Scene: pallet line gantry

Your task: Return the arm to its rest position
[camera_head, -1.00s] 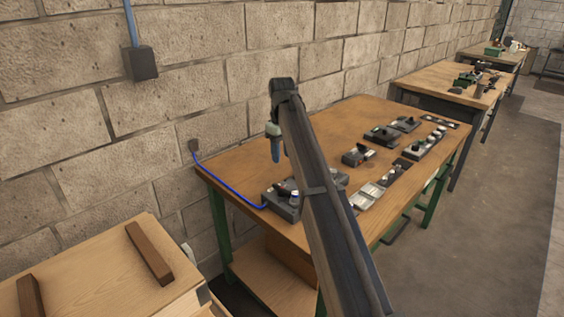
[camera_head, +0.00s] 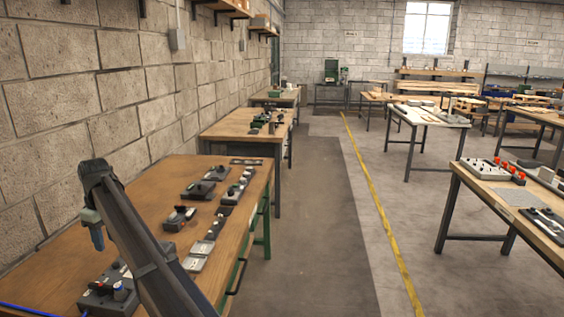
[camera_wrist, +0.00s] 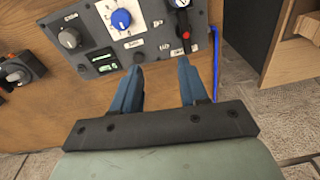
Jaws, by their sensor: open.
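My gripper (camera_wrist: 160,88) shows in the wrist view with its two blue fingers spread apart and nothing between them. Beyond the fingertips is a grey control box (camera_wrist: 152,47) with a blue knob (camera_wrist: 121,19), a black knob (camera_wrist: 69,38) and a lever with a red tip (camera_wrist: 186,35). I cannot tell from the wrist view how far the fingers are from the box. In the head view my gripper (camera_head: 97,238) hangs from the end of my dark arm above the wooden bench (camera_head: 60,262). The arm partly hides the grey control box (camera_head: 103,293) at the bench's near end.
Several small devices (camera_head: 200,190) stand along the bench towards its far end. A block wall (camera_head: 60,120) runs along the left. A blue cable (camera_wrist: 216,60) lies beside the box. The floor (camera_head: 315,240) right of the bench is clear. Another bench (camera_head: 500,205) stands at the right.

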